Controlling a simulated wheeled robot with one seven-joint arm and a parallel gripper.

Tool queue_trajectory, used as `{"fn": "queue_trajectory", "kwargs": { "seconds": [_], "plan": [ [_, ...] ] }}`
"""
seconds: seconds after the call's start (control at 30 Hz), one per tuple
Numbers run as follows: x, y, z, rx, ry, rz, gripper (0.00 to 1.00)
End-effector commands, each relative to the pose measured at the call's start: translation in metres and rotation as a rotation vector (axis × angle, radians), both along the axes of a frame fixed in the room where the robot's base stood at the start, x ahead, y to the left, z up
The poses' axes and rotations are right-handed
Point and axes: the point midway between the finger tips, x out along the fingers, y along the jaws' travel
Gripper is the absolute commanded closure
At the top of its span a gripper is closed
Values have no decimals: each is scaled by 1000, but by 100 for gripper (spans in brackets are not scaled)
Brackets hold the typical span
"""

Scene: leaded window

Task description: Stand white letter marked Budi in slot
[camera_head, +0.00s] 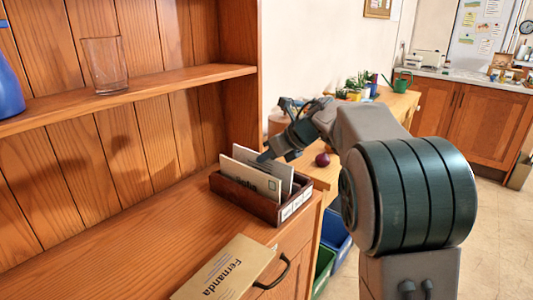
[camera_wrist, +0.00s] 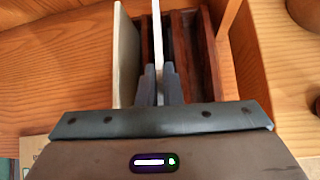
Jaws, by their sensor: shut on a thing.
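My gripper (camera_head: 264,157) is shut on a white letter (camera_head: 284,173), and the letter stands upright between the fingers. In the wrist view the gripper (camera_wrist: 159,85) pinches this letter (camera_wrist: 157,35), seen edge-on over the middle of the dark wooden letter rack (camera_head: 248,205). Its name is not visible and its bottom edge is hidden, so I cannot tell how deep it sits.
A tan envelope marked Fernanda (camera_head: 226,272) lies on the wooden counter (camera_head: 130,255) before the rack. A shelf above holds a clear glass (camera_head: 105,65) and a blue bottle (camera_head: 8,80). The rack's right-hand slots look empty in the wrist view.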

Motion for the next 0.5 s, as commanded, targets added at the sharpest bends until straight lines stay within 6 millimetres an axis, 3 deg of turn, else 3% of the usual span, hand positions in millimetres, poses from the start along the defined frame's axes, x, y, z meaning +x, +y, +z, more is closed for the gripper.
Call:
{"fn": "queue_trajectory", "kwargs": {
  "seconds": [0.47,0.5],
  "plan": [
    [0,0,-6,0,0,0,100],
    [0,0,-6,0,0,0,86]
  ]
}}
